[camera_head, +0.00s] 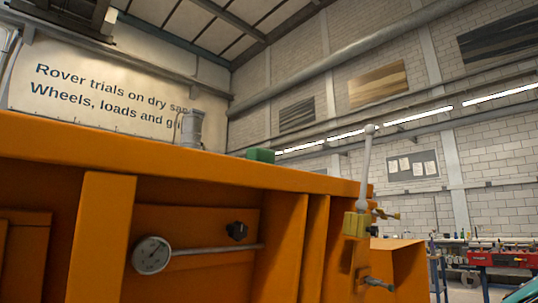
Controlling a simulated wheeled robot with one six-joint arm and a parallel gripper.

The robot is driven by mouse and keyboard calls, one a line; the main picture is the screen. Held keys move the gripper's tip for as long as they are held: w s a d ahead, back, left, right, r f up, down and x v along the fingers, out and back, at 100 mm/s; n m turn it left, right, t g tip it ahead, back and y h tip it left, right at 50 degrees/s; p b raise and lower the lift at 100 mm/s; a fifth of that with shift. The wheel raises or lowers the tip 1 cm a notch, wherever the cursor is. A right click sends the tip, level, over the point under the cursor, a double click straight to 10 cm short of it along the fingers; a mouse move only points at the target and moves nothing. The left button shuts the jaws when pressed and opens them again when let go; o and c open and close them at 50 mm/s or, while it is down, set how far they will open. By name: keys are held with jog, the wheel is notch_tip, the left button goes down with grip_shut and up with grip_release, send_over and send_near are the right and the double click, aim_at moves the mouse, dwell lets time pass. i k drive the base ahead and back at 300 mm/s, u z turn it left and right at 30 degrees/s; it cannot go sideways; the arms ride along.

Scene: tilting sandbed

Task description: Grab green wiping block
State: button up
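A small green block (261,155) sits on the top edge of the large orange sandbed (150,148), just right of the middle of its long side. Only its upper part and side show from this low angle. I take it to be the wiping block. My gripper is not in view, so nothing shows of where it is relative to the block.
A dial gauge (152,255) with a rod and a black knob (237,231) are on the orange side. A lever (365,170) rises at the right corner. A red workbench (500,259) stands far right.

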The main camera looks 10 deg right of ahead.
aim_at(259, 154)
jog(key=z, duration=0.8)
jog(key=i, duration=0.7)
jog(key=u, duration=1.4)
